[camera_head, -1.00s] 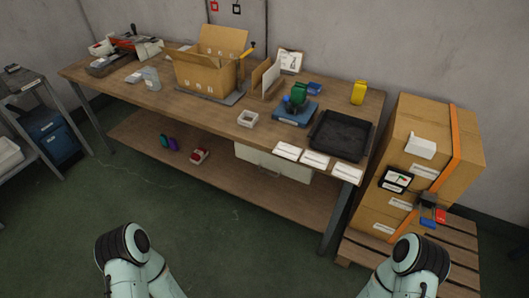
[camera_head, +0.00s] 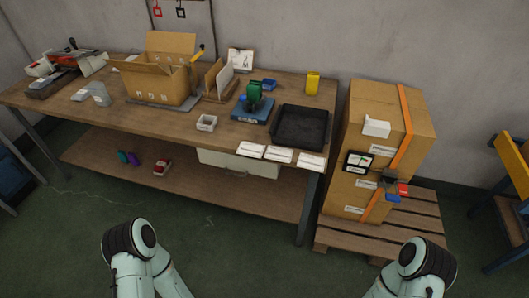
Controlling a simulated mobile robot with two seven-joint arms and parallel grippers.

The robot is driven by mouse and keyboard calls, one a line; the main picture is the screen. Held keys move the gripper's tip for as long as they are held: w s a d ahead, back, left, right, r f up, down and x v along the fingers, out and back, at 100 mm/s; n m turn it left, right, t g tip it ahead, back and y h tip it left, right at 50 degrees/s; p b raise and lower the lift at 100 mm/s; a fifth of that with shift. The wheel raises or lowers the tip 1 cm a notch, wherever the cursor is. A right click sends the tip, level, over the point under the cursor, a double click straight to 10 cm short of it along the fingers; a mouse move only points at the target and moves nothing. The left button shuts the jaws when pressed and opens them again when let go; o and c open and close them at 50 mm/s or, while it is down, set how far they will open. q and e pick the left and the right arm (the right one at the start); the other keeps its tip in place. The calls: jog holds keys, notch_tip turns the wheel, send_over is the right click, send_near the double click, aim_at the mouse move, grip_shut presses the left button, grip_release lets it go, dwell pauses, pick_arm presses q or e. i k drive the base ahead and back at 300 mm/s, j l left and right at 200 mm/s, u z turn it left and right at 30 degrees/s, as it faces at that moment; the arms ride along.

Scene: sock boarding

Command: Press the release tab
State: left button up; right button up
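No part is clearly marked as the release tab at this size. A stack of cardboard boxes (camera_head: 400,100) stands on a pallet at the right, bound by an orange strap (camera_head: 404,150). A small dark device (camera_head: 389,178) sits on the front of the stack, by the strap. A red piece (camera_head: 403,189) and a blue piece (camera_head: 393,198) show beside and below it. Parts of both my arms show at the bottom edge, well short of the boxes and the workbench. Neither gripper is in view.
A long wooden workbench (camera_head: 125,123) holds an open carton (camera_head: 160,85), a black tray (camera_head: 300,127) and a green device on a blue base (camera_head: 251,110). The boxes' wooden pallet (camera_head: 345,237) lies right of the bench. Green floor (camera_head: 230,250) is clear in front.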

aim_at(402, 190)
jog(key=z, duration=1.3)
jog(key=i+l, duration=0.3)
jog(key=i, duration=0.15)
jog(key=i+l+z, duration=0.1)
jog(key=i+l, duration=0.2)
jog(key=i, duration=0.2)
jog(key=i+l, duration=0.3)
jog(key=i, duration=0.15)
